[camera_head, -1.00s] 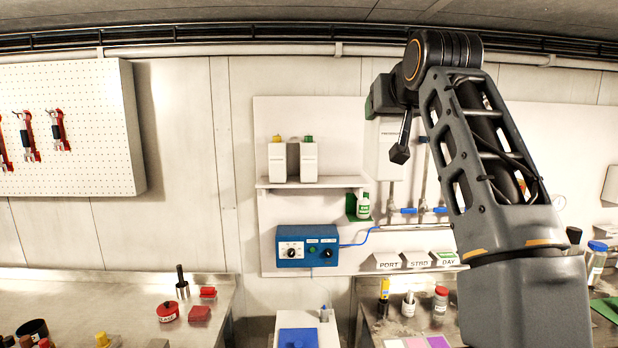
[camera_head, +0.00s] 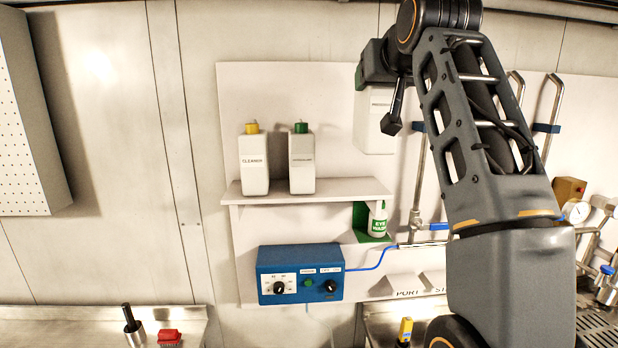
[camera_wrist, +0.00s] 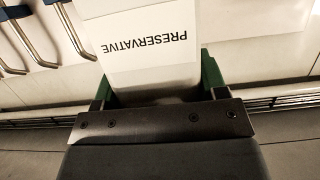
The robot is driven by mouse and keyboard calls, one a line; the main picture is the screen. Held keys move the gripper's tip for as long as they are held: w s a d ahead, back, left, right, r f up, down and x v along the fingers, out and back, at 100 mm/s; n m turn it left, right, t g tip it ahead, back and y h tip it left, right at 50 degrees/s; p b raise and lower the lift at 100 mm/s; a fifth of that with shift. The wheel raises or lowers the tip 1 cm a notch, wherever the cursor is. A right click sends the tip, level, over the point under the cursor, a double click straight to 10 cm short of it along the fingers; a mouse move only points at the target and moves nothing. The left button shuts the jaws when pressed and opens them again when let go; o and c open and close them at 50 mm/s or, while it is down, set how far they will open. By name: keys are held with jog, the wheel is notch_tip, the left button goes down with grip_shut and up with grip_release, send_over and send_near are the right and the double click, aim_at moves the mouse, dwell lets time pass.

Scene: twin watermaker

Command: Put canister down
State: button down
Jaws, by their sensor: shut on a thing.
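A white canister labelled PRESERVATIVE (camera_head: 375,125) hangs from my gripper (camera_head: 372,78) in the head view, in front of the wall panel and to the right of the shelf canisters. It looks roughly upright, and my wrist hides its top. In the wrist view the canister (camera_wrist: 150,45) sits between the green fingers of my gripper (camera_wrist: 157,80), which are shut on it. The white shelf (camera_head: 300,192) carries a CLEANER canister with a yellow cap (camera_head: 254,165) and a similar canister with a green cap (camera_head: 301,165). The held canister is above shelf height.
The shelf's right part is bare. Below it are a green eye wash bottle holder (camera_head: 373,222) and a blue control box (camera_head: 300,274) with a hose. Pipes with blue valve handles (camera_head: 438,227) stand to the right. A pegboard (camera_head: 28,120) is at left.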

jog(key=w+a+f, duration=0.2)
jog(key=w+f, duration=1)
jog(key=w, duration=0.2)
jog(key=shift+w+f+p, duration=0.15)
jog(key=shift+f+p, duration=0.15)
dwell(0.3)
jog(key=shift+f, duration=0.15)
jog(key=shift+c, duration=0.8)
grip_release()
jog(key=shift+f, duration=0.1)
